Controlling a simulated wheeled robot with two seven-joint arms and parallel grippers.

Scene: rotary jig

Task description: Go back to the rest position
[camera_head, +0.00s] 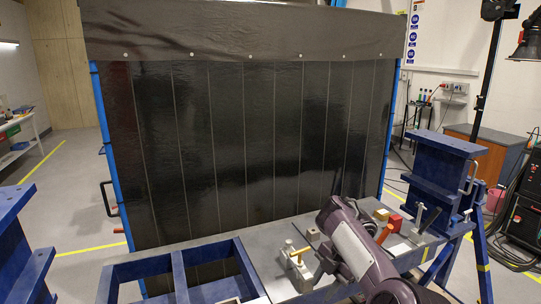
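My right arm, purple and white, comes in from the lower right over the grey bench top (225,241). My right gripper (323,266) is a small dark shape at the arm's left side, low over the bench. It sits just right of a pale fixture (297,268) with a brass-coloured piece (298,251). I cannot tell whether it touches the fixture or whether its fingers are open or shut. The arm hides part of the bench behind it. My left gripper is not in view.
Blue steel frames (438,180) flank the bench. A dark strip curtain (250,150) closes off the back. The bench's left front has open blue-framed bays.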

